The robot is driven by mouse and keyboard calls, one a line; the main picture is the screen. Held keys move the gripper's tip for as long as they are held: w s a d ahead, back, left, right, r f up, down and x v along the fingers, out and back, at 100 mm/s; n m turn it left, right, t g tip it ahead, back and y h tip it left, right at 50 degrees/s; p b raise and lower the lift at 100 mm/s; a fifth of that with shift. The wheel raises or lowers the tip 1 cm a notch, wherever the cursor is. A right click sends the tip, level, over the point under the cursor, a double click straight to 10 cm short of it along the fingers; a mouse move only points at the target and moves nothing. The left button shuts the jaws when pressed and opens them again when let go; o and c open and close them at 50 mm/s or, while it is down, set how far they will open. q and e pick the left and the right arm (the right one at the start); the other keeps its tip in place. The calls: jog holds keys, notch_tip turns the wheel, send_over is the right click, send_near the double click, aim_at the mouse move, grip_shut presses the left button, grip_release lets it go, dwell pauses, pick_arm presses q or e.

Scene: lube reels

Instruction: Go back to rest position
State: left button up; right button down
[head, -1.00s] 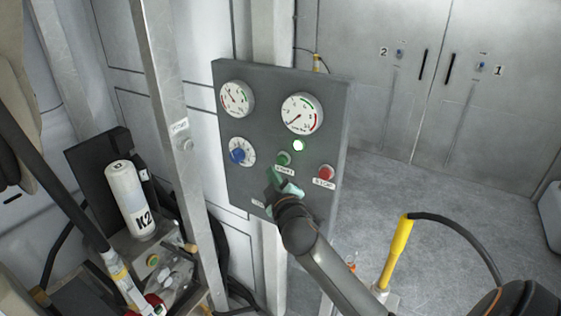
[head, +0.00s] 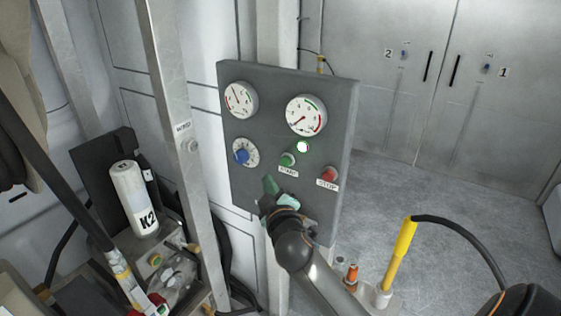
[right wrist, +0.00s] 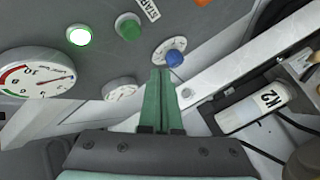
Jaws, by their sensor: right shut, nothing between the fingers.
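My right gripper (head: 272,187) is in front of the lower part of the grey control panel (head: 325,105), below the green START button (head: 287,160). In the right wrist view its green fingers (right wrist: 160,98) are together with nothing between them. That view also shows the blue knob (right wrist: 175,58), the green button (right wrist: 128,28) and the lit green lamp (right wrist: 79,36). The lamp is lit in the head view too (head: 302,147). The red STOP button (head: 328,174) is to the right of the gripper. My left gripper is not in view.
A metal post (head: 172,120) stands left of the panel. A yellow handle (head: 400,253) with a black hose stands at lower right. The floor (head: 430,190) before the grey cabinet doors is clear.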

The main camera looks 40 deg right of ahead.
jog(key=s+a+f+g+y, duration=0.2)
jog(key=s+a+f+y, duration=0.15)
jog(key=f, duration=0.55)
jog(key=s+a+f+g+y, duration=0.15)
jog(key=s+a+f, duration=0.35)
jog(key=f, duration=0.5)
jog(key=s+a+f+m+g+y, duration=0.1)
jog(key=s+a+f+y, duration=0.1)
jog(key=s+f, duration=0.4)
jog(key=s+a+f+m+g+y, duration=0.1)
jog(key=s+a+f, duration=0.4)
jog(key=s, duration=0.6)
jog(key=shift+a+f+m+g+y, duration=0.3)
jog(key=shift+f+m+g+y, duration=0.1)
jog(key=shift+f+m+g, duration=0.25)
